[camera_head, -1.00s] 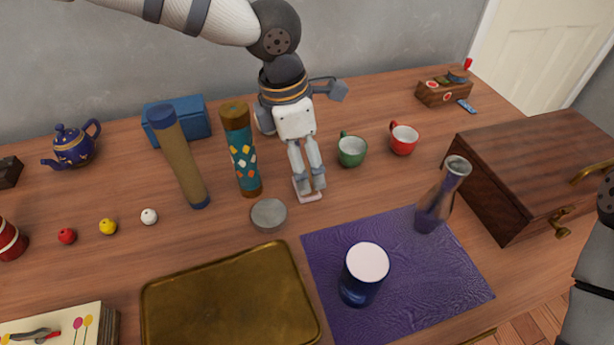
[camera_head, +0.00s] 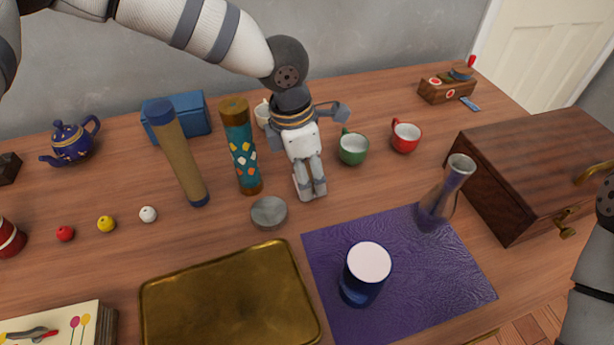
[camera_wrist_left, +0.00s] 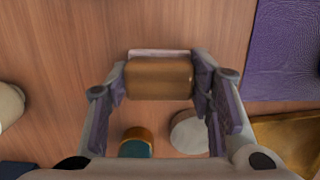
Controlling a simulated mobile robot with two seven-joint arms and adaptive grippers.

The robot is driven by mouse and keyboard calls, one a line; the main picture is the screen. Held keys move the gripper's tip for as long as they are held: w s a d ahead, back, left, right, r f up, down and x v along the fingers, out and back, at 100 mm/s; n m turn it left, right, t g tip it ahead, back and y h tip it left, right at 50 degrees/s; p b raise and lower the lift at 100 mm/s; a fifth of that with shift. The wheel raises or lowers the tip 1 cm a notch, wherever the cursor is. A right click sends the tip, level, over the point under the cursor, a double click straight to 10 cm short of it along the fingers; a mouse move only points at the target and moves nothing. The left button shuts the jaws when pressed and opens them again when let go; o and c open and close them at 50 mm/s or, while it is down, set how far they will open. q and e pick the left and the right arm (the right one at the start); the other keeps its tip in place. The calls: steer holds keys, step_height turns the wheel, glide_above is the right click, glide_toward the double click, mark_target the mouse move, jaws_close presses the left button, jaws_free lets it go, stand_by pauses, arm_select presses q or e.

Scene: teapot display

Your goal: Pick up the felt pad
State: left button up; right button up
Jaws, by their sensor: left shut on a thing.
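My left gripper (camera_head: 311,192) points down at the table behind the purple mat, between the patterned cylinder and the green cup. In the left wrist view its two fingers (camera_wrist_left: 160,85) are shut on a small brown block (camera_wrist_left: 158,80) with a pale pinkish strip along its far edge. I take this to be the felt pad. In the head view the fingers hide nearly all of it. Whether it touches the table is unclear. My right gripper is out of view; only part of that arm shows at the right edge.
Close by are a grey round tin (camera_head: 268,213), the patterned cylinder (camera_head: 243,150), a green cup (camera_head: 353,148) and a red cup (camera_head: 405,137). The purple mat (camera_head: 330,262) bears a blue jar (camera_head: 364,278) and a vase (camera_head: 443,195). A brass tray (camera_head: 228,300) lies in front.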

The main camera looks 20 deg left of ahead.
mark_target(310, 170)
arm_select(q)
step_height(310, 170, up, 4)
steer(key=shift+f, duration=0.25)
steer(key=s+d+r+p, duration=0.1)
steer(key=s+r, duration=0.3)
steer(key=s, duration=0.3)
steer(key=s+d+r+p, duration=0.1)
steer(key=s+r, duration=0.4)
steer(key=s, duration=0.2)
steer(key=shift+r+p, duration=0.25)
steer(key=shift+p, duration=0.1)
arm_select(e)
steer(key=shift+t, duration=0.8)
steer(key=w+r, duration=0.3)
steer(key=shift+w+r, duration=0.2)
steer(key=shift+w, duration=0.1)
arm_select(q)
steer(key=o, duration=0.7)
steer(key=c, duration=0.5)
steer(key=shift+o, duration=0.2)
